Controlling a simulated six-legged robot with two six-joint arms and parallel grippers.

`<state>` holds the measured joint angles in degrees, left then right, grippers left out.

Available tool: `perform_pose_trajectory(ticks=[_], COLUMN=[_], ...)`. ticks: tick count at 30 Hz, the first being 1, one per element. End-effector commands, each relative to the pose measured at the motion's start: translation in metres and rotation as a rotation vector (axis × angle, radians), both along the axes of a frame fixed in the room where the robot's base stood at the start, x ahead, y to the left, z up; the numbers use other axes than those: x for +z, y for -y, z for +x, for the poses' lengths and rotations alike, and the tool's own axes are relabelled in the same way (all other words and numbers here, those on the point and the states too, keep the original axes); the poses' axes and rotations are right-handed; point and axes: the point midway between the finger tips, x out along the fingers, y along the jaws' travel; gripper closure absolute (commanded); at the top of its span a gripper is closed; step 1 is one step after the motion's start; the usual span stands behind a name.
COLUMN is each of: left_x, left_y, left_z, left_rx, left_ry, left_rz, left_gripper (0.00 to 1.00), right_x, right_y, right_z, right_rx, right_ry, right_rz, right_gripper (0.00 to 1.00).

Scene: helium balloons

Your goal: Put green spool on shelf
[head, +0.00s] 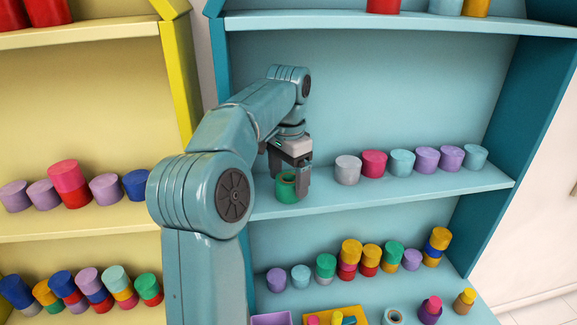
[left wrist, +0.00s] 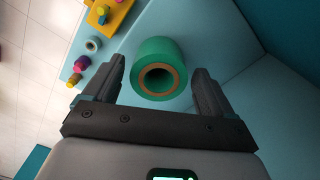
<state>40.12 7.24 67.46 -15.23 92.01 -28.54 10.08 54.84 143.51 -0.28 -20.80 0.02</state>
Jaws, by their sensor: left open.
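The green spool (head: 286,187) stands on the middle blue shelf (head: 400,190), near its left end, left of a row of cylinders. In the left wrist view the green spool (left wrist: 150,54) shows its round end with a brown core and a dark hole. My left gripper (head: 293,186) is at the spool from above, with its jaws open. In the left wrist view its fingers (left wrist: 165,80) are on either side of the spool, with a visible gap to each. My right gripper is in neither view.
Grey, pink, light blue and purple cylinders (head: 425,160) stand right of the spool on the same shelf. The lower shelf holds stacked coloured cylinders (head: 350,253), a yellow tray (head: 347,312) and a light blue spool (head: 392,316). A yellow shelf unit (head: 95,120) stands at left.

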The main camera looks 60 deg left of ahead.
Motion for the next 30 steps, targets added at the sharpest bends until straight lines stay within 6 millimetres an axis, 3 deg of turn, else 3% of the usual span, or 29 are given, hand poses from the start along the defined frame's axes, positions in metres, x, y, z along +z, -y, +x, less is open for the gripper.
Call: perform_pose_trajectory(ticks=[6,12,30], left_x=[0.038,0.056,0.06], left_y=[0.0,0.0,0.0], left_z=[0.001,0.0,0.0], left_rx=[-0.001,-0.001,0.0], left_ry=[0.002,0.001,0.001], left_rz=[0.003,0.0,0.0], left_gripper=[0.15,0.15,0.15], right_x=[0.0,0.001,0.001], right_y=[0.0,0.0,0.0], right_z=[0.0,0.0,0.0], right_rx=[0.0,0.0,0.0], right_ry=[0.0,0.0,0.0], right_rz=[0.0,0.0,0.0], right_gripper=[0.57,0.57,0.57])
